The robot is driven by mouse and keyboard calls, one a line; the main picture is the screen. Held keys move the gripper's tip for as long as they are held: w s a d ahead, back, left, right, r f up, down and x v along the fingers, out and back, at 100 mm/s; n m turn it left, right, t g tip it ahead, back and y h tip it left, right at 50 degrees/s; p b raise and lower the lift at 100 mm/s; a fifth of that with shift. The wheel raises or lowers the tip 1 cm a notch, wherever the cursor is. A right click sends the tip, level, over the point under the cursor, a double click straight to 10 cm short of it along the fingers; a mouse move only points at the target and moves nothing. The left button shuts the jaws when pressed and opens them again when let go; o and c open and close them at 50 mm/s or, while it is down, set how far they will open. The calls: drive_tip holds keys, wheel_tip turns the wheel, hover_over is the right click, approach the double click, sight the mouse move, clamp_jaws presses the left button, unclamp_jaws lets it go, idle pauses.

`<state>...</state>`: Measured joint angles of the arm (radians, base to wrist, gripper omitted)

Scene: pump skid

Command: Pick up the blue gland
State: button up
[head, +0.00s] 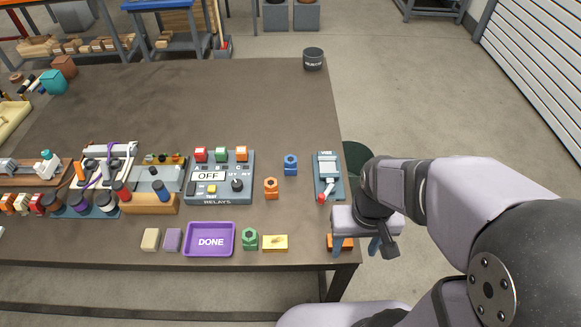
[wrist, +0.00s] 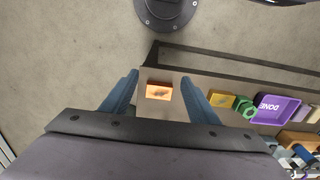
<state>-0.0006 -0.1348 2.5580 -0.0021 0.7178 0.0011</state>
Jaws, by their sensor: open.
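The blue gland (head: 290,164) stands upright on the brown table, a small ring-topped nut shape, between the relay panel and the grey vise-like fixture. I cannot make it out clearly in the wrist view. My gripper (head: 355,247) is open and empty at the table's front right corner, well to the right and nearer than the gland. In the wrist view its two blue fingers (wrist: 158,78) stand apart, with an orange block (wrist: 158,92) on the table corner showing between them.
An orange gland (head: 271,188) stands just left of and nearer than the blue one. The relay panel (head: 219,190) is to its left, the grey fixture (head: 328,177) to its right. A green gland (head: 250,239), yellow block (head: 275,243) and purple DONE tray (head: 210,254) line the front. Behind is bare table.

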drive_tip(key=w+a+f+t+b, duration=0.1)
drive_tip(key=w+a, duration=0.1)
drive_tip(key=w, duration=0.5)
drive_tip(key=w+a+t+b, duration=0.1)
drive_tip(key=w+a, duration=0.1)
drive_tip(key=w, duration=0.5)
drive_tip(key=t, duration=0.3)
approach(291, 164)
drive_tip(key=x, duration=0.5)
drive_tip(key=shift+r+b, duration=0.1)
drive_tip(key=shift+b, duration=0.3)
drive_tip(key=shift+p+x, duration=1.4)
drive_tip(key=shift+x, duration=2.25)
drive_tip(key=shift+s, duration=0.1)
drive_tip(key=c, duration=1)
